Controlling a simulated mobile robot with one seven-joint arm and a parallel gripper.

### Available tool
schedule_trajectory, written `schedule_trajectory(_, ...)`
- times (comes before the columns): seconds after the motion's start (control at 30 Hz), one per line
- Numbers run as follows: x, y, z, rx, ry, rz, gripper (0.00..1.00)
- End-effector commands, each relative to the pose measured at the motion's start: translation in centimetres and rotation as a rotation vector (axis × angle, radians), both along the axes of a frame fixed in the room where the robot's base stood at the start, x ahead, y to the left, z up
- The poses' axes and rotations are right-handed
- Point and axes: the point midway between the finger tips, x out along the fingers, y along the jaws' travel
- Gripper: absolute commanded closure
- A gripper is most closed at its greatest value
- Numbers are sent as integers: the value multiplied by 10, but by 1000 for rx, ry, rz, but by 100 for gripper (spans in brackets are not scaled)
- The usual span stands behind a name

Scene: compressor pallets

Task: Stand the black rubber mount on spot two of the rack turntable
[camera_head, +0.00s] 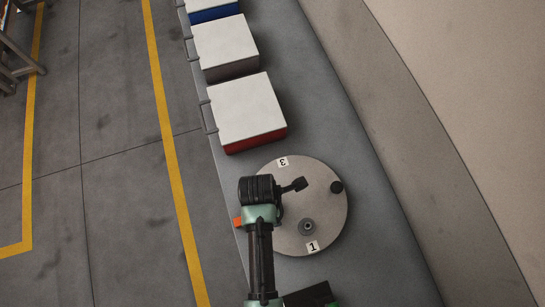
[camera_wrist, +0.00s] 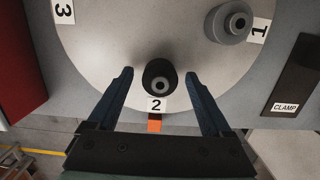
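The black rubber mount (camera_wrist: 160,78) appears to stand upright on the grey round turntable (camera_wrist: 95,35), just inside the label 2 (camera_wrist: 156,104). I see its ring-shaped top from above. My gripper (camera_wrist: 158,75) is open, with one dark finger on each side of the mount and a visible gap to both. In the head view the turntable (camera_head: 322,215) shows labels 3 (camera_head: 282,161) and 1 (camera_head: 312,247). My arm hides spot two and the mount there.
A grey ring-shaped part (camera_wrist: 232,24) stands by label 1. A small black round piece (camera_head: 336,187) is at the turntable's right edge. A red-sided box (camera_head: 248,108) stands close behind the turntable. A dark CLAMP plate (camera_wrist: 297,75) lies beside it. The bench right of the turntable is clear.

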Motion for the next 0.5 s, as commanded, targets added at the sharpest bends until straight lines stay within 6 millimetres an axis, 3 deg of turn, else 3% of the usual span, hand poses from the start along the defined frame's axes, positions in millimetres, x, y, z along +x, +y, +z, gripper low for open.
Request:
schedule_trajectory(0.3, 0, 0, 6, 0, -1, 0, 17)
schedule_trajectory(0.5, 0, 4, 34, 0, -4, 1, 17)
